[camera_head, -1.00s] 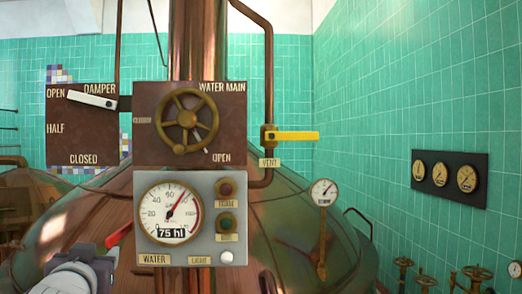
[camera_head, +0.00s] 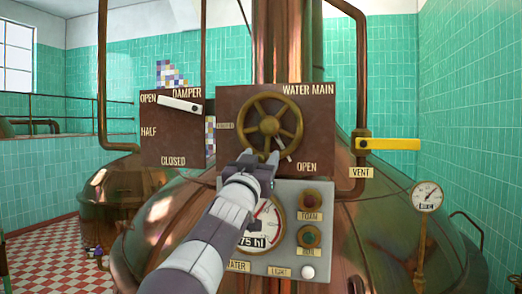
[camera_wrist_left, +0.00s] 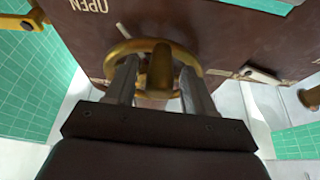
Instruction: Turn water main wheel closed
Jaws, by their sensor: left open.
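The brass water main wheel (camera_head: 270,125) is mounted on a brown plate (camera_head: 233,108) lettered WATER MAIN. A pale pointer (camera_head: 289,155) at its lower right points toward the OPEN lettering. My left gripper (camera_head: 260,158) is open at the lower rim of the wheel. In the left wrist view the wheel (camera_wrist_left: 160,62) shows between and beyond the two spread fingers of my gripper (camera_wrist_left: 159,85). A brass part of the wheel lies between the fingers; I cannot tell whether they touch it. My right gripper is not in view.
A white damper lever (camera_head: 180,105) is at the left, near OPEN. A yellow vent handle (camera_head: 388,144) sticks out at the right. Below the wheel, a grey gauge panel (camera_head: 290,240) is partly hidden by my left arm. Copper kettle surfaces lie behind.

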